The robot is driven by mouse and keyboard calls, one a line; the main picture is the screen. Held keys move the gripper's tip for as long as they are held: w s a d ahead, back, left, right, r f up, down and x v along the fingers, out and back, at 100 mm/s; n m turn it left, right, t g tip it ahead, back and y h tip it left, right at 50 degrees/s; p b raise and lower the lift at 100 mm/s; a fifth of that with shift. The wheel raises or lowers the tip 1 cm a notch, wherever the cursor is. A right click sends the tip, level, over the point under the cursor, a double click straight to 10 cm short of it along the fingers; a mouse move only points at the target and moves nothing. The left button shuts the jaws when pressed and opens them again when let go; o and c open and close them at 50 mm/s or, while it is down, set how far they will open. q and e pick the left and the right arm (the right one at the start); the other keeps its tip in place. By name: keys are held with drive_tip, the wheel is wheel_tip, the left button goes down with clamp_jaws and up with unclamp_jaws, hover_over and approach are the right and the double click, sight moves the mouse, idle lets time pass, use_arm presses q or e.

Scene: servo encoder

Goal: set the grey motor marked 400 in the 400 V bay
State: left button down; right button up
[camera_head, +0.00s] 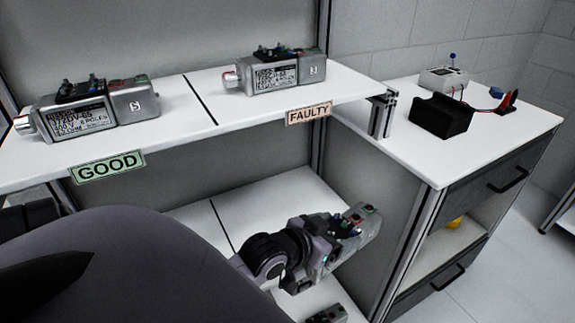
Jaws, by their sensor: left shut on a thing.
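My left gripper (318,243) is shut on a grey motor (362,222) with coloured connectors, held over the right part of the lower shelf (285,195). The held motor's marking cannot be read. The motor is tilted, its far end up and to the right. Whether it touches the shelf is unclear. Part of another motor-like thing (327,314) shows at the bottom edge below the gripper. My right gripper is out of view.
At right, a white-topped cabinet (500,135) holds a black block (440,115) and a small white device (443,79).

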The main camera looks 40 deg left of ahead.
use_arm(q)
drive_tip(key=w+a+r+m+h+b, duration=0.1)
drive_tip(key=w+a+b, duration=0.3)
drive_tip(key=a+b, duration=0.45)
drive_tip(key=w+a+r+m+h+b, duration=0.15)
drive_tip(key=w+a+b, duration=0.25)
drive_tip(key=a+b, duration=0.45)
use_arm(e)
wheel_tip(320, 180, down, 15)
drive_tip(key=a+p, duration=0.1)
use_arm(q)
drive_tip(key=shift+n, duration=0.25)
drive_tip(key=f+b, duration=0.1)
drive_tip(key=f, duration=0.5)
drive_tip(key=a+f+b, duration=0.1)
drive_tip(key=f+b, duration=0.1)
drive_tip(key=f, duration=0.4)
drive_tip(key=a+f+b, duration=0.1)
drive_tip(key=f, duration=0.5)
drive_tip(key=shift+w+f, duration=0.1)
drive_tip(key=shift+f, duration=0.5)
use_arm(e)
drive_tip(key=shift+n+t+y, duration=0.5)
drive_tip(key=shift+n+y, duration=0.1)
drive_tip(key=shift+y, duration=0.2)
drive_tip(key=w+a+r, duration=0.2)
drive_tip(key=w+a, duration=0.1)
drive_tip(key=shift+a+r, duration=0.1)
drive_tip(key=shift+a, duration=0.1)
